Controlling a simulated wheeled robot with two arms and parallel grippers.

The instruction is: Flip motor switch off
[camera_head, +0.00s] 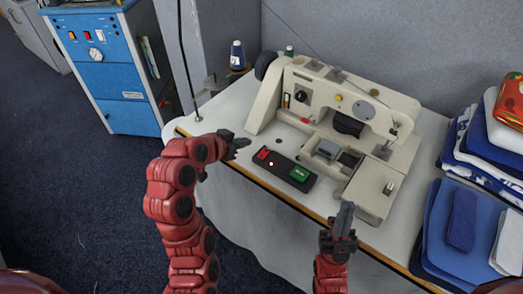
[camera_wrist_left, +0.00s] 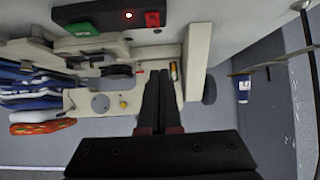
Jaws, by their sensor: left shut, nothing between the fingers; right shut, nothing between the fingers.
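The black switch box (camera_head: 281,170) lies on the table in front of the sewing machine (camera_head: 340,115). It has a red button (camera_head: 264,154) at its left end, a small lit dot near the middle and a green button (camera_head: 300,174) at its right end. My left gripper (camera_head: 243,143) is shut and empty, just left of the red end and apart from it. In the left wrist view the box (camera_wrist_left: 108,22) shows at the top, beside my shut fingers (camera_wrist_left: 157,80). My right gripper (camera_head: 346,208) is shut and empty at the table's front edge, right of the box.
Folded blue and white cloths (camera_head: 470,215) are stacked at the right. A thread cone (camera_head: 237,56) stands at the back left, and a thin metal pole rises near the table's left corner. A blue cabinet (camera_head: 110,70) stands on the floor at the left.

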